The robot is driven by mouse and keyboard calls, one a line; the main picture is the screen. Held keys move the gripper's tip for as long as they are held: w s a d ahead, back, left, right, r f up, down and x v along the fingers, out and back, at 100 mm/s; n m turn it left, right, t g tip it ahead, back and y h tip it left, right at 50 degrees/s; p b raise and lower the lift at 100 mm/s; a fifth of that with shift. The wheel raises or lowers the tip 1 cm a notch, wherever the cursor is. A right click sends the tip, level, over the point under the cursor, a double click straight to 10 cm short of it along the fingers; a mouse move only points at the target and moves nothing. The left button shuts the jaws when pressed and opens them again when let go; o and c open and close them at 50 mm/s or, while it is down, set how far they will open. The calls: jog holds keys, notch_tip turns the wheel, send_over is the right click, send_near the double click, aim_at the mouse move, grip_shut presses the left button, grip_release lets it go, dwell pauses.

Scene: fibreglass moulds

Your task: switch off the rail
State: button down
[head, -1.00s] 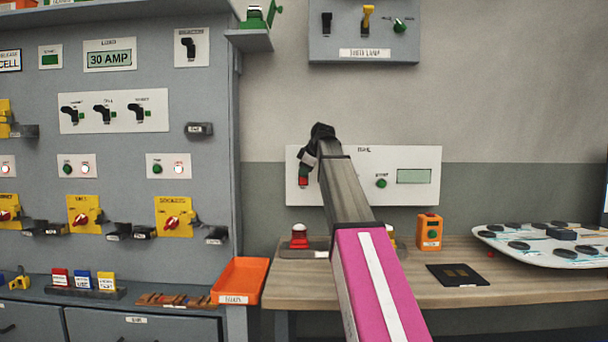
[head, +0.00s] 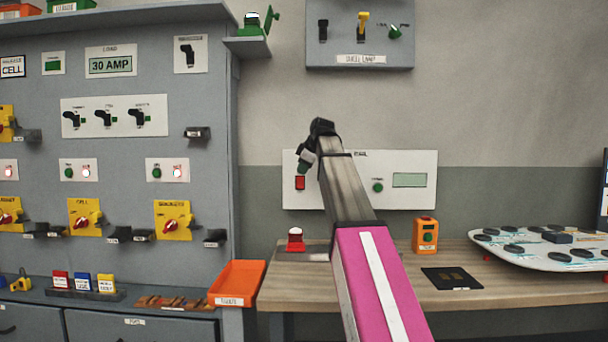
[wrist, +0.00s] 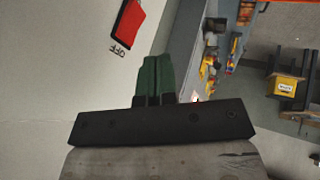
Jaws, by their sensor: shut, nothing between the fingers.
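The rail panel (head: 410,164) is a white wall plate above the bench. It carries a red rocker switch (head: 300,183) at its left, a green button (head: 378,186) and a blank pale green display (head: 409,180). My gripper (head: 302,168) is shut and empty, its dark green fingers just above the red rocker in the head view. In the wrist view the closed fingers (wrist: 156,62) point up beside the red rocker (wrist: 131,22), apart from it in the picture. The word OFF is printed by the rocker's near end. I cannot tell which way the rocker is tipped.

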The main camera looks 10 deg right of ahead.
jog(key=w+v, duration=0.1)
jog(key=v, duration=0.6)
jog(key=shift+d+r, duration=0.2)
jog(key=shift+r, duration=0.5)
jog(key=shift+s, duration=0.1)
